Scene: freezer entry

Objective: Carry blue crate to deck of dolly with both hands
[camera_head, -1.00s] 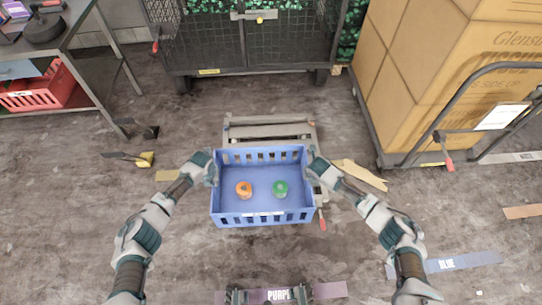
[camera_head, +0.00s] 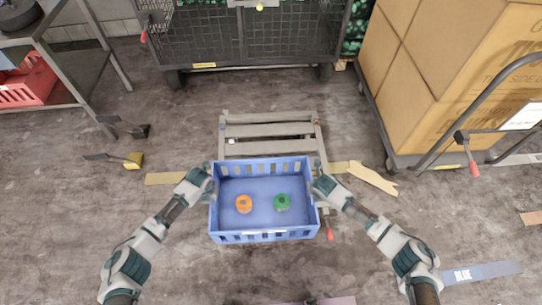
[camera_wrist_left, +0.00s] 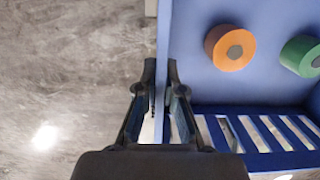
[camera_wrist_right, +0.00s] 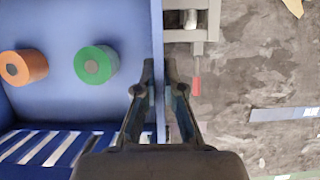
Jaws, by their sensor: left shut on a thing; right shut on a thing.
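The blue crate (camera_head: 262,236) is held between my two grippers, with an orange roll (camera_head: 244,204) and a green roll (camera_head: 282,203) inside. My left gripper (camera_head: 205,182) is shut on the crate's left wall; the wrist view shows its fingers (camera_wrist_left: 161,95) on either side of that wall. My right gripper (camera_head: 320,184) is shut on the right wall, and its fingers (camera_wrist_right: 161,95) straddle it in the right wrist view. The dolly (camera_head: 268,130) has a grey slatted deck just beyond the crate. The crate covers the dolly's near part in the head view.
A black mesh cage cart (camera_head: 240,45) stands at the back. A trolley with large cardboard boxes (camera_head: 440,80) is at the right. A metal shelf with a red crate (camera_head: 25,80) is at the left. Wet-floor-like yellow-black pieces (camera_head: 130,160) and cardboard scraps (camera_head: 372,178) lie on the floor.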

